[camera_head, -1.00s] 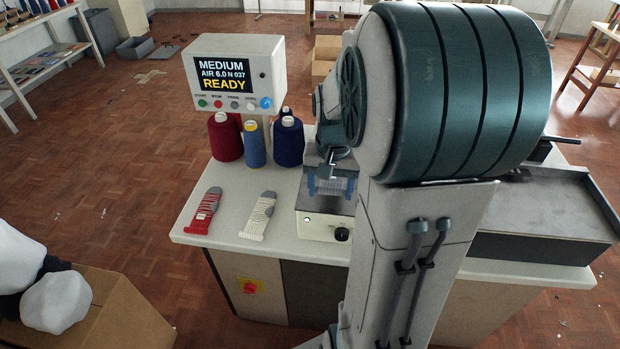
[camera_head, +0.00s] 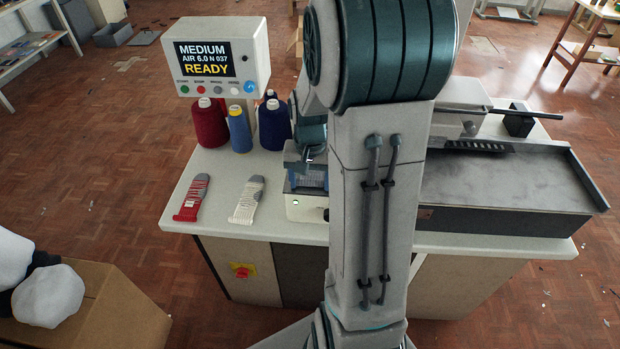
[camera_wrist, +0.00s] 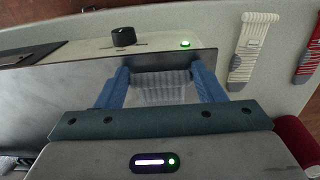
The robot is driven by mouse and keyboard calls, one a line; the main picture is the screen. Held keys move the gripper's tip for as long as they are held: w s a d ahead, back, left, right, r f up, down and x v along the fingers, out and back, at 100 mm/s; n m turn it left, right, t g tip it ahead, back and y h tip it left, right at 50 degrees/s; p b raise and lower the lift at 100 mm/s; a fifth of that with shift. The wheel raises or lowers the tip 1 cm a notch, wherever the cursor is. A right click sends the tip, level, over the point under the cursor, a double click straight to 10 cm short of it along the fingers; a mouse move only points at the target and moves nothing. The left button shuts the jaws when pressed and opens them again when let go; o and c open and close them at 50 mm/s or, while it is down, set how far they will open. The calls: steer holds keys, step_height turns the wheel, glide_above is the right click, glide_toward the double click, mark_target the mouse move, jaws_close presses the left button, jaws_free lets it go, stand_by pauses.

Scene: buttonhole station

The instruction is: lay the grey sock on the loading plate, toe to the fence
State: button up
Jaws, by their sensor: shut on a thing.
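My gripper (camera_wrist: 160,88) has two blue fingers in the wrist view, shut on a ribbed, pale grey sock (camera_wrist: 165,93) that lies between them. In the head view my gripper (camera_head: 307,176) is over the station with the green light, left of my arm. The loading plate (camera_wrist: 60,95) appears to be the smooth grey metal surface beneath the fingers in the wrist view. I cannot tell whether the sock touches it. The fence cannot be made out, and my arm hides the right part of the station in the head view.
A red striped sock (camera_head: 190,198) and a cream striped sock (camera_head: 247,200) lie on the table (camera_head: 215,165) at left. Thread cones (camera_head: 240,130) and a display (camera_head: 215,58) reading READY stand behind. A dark-edged tray (camera_head: 510,185) is at right. A black knob (camera_wrist: 123,36) is near the plate.

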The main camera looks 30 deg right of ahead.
steer(key=o, duration=0.9)
steer(key=shift+o, duration=0.2)
steer(key=shift+r, duration=0.1)
step_height(320, 180, up, 12)
steer(key=s+a+n+t, duration=0.3)
steer(key=s+a+n, duration=0.3)
steer(key=s+a, duration=0.6)
steer(key=shift+s+n, duration=0.3)
steer(key=shift+n, duration=0.1)
